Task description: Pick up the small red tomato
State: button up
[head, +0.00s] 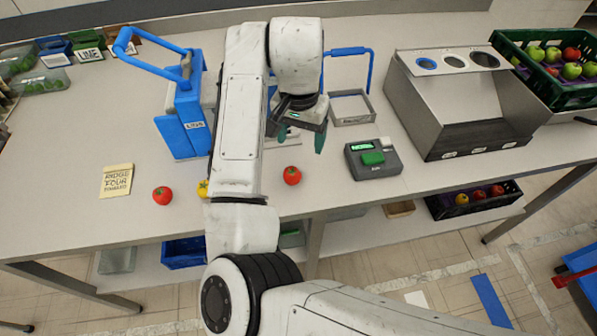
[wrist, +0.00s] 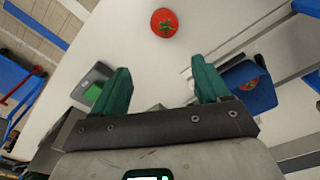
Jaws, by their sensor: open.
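Two red tomatoes with green stems lie on the light tabletop in the head view. One (head: 292,175) is near the front edge, just right of my arm. The other (head: 162,195) is farther left. They look close in size, so I cannot tell which is the small one. My gripper (head: 297,128) is open above the table, behind the right tomato. In the wrist view my gripper (wrist: 161,68) has its two green fingers spread, with nothing between them. A red tomato (wrist: 164,22) lies beyond the fingertips, apart from them.
A yellow item (head: 203,188) is partly hidden by my arm. A grey box with a green button (head: 374,160) stands to the right of my gripper. A blue device (head: 180,120) stands to the left. A metal bin unit (head: 440,130) and green crate (head: 545,85) are at right.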

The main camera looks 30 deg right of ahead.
jog(key=a, duration=0.2)
jog(key=shift+w+a+f+y, duration=0.2)
jog(key=shift+a+y, duration=0.1)
jog(key=shift+y, duration=0.1)
send_over(293, 170)
jog(key=f, duration=0.4)
jog(key=shift+w+a+f, duration=0.15)
jog(key=shift+w+a, duration=0.1)
jog(key=shift+w, duration=0.05)
jog(key=shift+s+d+f+p, duration=0.15)
jog(key=shift+f+p, duration=0.3)
jog(key=shift+f, duration=1)
jog(key=shift+s+d+f+p, duration=0.15)
jog(key=shift+f+p, duration=0.25)
jog(key=shift+f, duration=1)
jog(key=shift+c, duration=0.3)
jog(key=c, duration=1)
jog(key=shift+r, duration=0.1)
jog(key=shift+c, duration=0.2)
